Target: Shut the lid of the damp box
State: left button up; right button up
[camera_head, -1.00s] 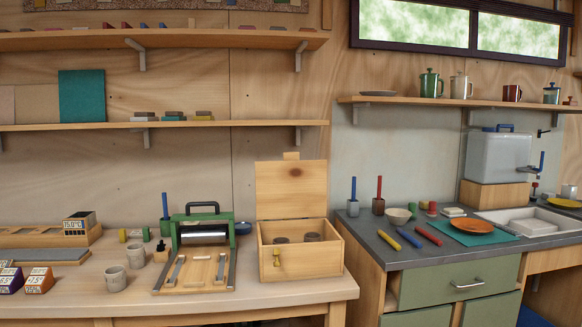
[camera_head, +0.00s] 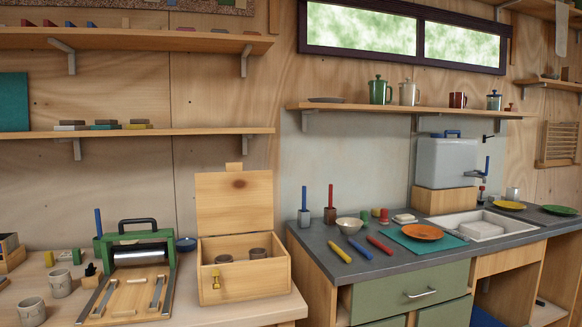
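The damp box (camera_head: 243,289) is a light wooden box near the right end of the wooden workbench. Two dark round items (camera_head: 257,253) are inside the box. A small yellow brass-like fitting (camera_head: 216,278) is on its front face. Neither of my grippers is in view.
A green-framed press (camera_head: 139,255) with a black handle stands just left of the box. Two speckled cups (camera_head: 59,283) are further left. A grey counter (camera_head: 345,272) with green drawers stands to the right, across a step in height. A shelf (camera_head: 220,131) runs above the box.

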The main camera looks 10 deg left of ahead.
aim_at(234, 201)
jog(key=u, duration=0.25)
jog(key=i, duration=1.15)
jog(key=u, duration=3)
jog(key=k, duration=1.1)
jog(key=z, duration=0.2)
